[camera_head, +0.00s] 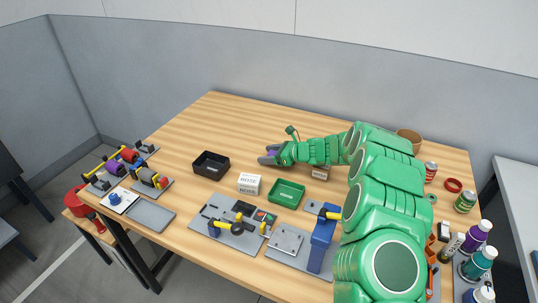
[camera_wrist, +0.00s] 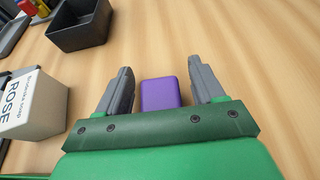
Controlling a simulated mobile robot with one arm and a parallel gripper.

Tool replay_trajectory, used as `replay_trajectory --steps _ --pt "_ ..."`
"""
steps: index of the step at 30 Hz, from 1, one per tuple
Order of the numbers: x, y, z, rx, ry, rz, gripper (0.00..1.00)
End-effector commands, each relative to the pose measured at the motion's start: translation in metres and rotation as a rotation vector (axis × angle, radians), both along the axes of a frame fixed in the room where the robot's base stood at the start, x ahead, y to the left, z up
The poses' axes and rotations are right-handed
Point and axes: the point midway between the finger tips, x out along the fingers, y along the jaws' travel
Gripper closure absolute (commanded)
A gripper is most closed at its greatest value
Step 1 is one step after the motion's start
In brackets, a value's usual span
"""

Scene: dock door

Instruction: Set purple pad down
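The purple pad (camera_wrist: 160,94) lies between the two fingers of my gripper (camera_wrist: 160,88) in the wrist view. A gap of wood shows on each side of it, so my fingers are open and apart from it. The pad appears to rest on the wooden table, though its near edge is hidden behind the gripper's body. In the head view my gripper (camera_head: 268,156) is low over the middle of the table, and a bit of purple shows between its fingers.
A black bin (camera_head: 211,164) stands to the left, with a white soap box (camera_head: 249,184) and a green tray (camera_head: 287,192) nearer. The black bin (camera_wrist: 80,28) and soap box (camera_wrist: 32,104) also show in the wrist view. The table's far left part is clear.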

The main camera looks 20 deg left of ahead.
Motion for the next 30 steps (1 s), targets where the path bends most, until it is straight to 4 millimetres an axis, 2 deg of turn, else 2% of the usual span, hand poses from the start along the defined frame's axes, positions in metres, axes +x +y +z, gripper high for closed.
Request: replay_trajectory --steps 6,11,24,30 --pt "-0.001 0.000 -0.003 -0.003 0.004 0.001 0.32" --pt "-0.001 -0.005 0.004 -0.002 0.003 0.000 0.32" --pt "0.001 -0.074 0.034 0.001 0.000 -0.002 0.32" --pt "0.000 -0.099 0.045 0.000 0.001 -0.002 0.32"
